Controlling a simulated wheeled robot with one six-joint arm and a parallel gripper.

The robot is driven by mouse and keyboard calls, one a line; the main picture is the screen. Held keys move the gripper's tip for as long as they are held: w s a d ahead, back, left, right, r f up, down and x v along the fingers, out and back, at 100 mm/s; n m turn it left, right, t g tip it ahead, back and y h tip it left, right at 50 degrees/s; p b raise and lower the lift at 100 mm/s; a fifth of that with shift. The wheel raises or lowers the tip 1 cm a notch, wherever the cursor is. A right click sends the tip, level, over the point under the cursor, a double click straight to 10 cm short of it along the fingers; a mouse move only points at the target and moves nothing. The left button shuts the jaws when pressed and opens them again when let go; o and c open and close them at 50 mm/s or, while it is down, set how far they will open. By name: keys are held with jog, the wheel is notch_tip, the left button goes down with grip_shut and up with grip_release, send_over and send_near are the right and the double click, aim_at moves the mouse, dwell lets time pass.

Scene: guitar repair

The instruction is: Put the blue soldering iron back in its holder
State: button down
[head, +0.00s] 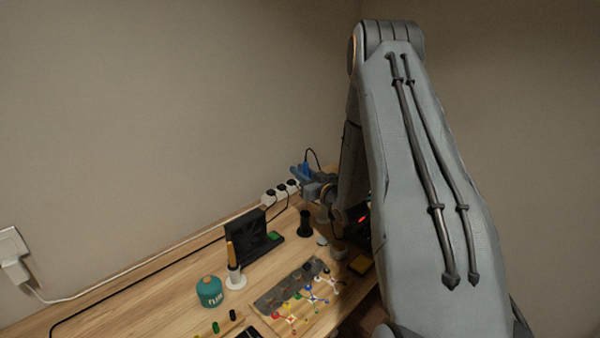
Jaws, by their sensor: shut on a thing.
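The blue soldering iron (303,169) is in my gripper (308,184), above the back right of the workbench. Its blue part shows at the jaws and a dark cord loops up behind it. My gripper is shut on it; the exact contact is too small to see. A dark upright stand (305,224), which may be the holder, is on the bench just below my gripper. My arm covers part of the bench to the right.
A black fan-like box (252,235) stands left of the stand. A power strip (281,192) lies behind. A yellow-handled tool in a white stand (235,280), a teal canister (210,291) and a parts board (299,299) are in front.

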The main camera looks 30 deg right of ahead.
jog(key=shift+f, duration=0.1)
dwell(0.5)
jog(key=shift+f+b, duration=1.4)
jog(key=shift+f, duration=0.6)
jog(key=shift+f+b, duration=0.9)
jog(key=shift+f, duration=0.55)
jog(key=shift+f+b, duration=0.5)
jog(key=shift+f, duration=0.25)
jog(key=c, duration=0.9)
grip_release()
jog(key=shift+c, duration=0.2)
